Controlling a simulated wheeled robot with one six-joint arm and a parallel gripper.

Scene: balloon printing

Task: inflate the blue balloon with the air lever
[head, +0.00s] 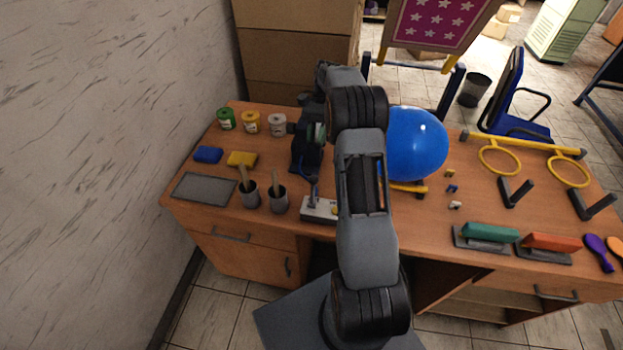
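The blue balloon (416,144) is round and swollen, above the table just right of my arm. Its left edge is hidden behind my arm. A yellow bar (410,188) shows just below it. A small white box (318,210) with a short upright lever (313,193) stands near the table's front edge, left of my forearm; its right end is partly covered. My arm rises in front of the table and bends left at the top, towards dark parts above and behind the box. My gripper's fingers cannot be made out clearly, nor whether they touch the lever.
Paint cans (251,122), sponges (242,158), a grey tray (203,187) and two brush cups (278,199) stand at left. Yellow hoops (499,157), a green block (490,231), a red block (550,242) and a flat purple balloon (598,252) are at right.

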